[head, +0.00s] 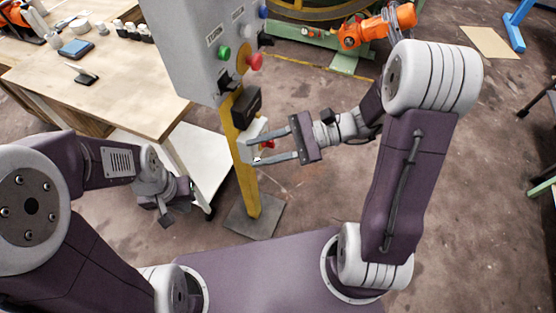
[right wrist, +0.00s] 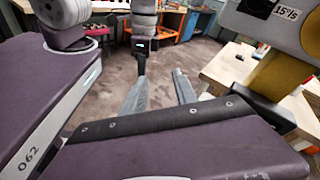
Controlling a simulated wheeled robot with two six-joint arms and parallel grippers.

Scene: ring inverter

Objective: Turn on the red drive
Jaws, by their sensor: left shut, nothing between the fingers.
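A small white unit (head: 250,138) is mounted on the yellow post, below a black block (head: 246,106). A small red part (head: 269,143) shows beside it, between the fingers of my right gripper (head: 262,148). The right gripper is open, with its fingertips at the white unit; I cannot tell whether they touch it. In the right wrist view the two grey fingers (right wrist: 160,92) are apart with no held object visible. My left gripper (head: 166,219) is shut and empty, low beside the white lower shelf, away from the post.
A grey control box (head: 196,42) with a green button (head: 223,52) and a red button (head: 255,62) stands above on the post (head: 246,185). A wooden table (head: 110,95) is at left. An orange robot arm (head: 377,27) is behind.

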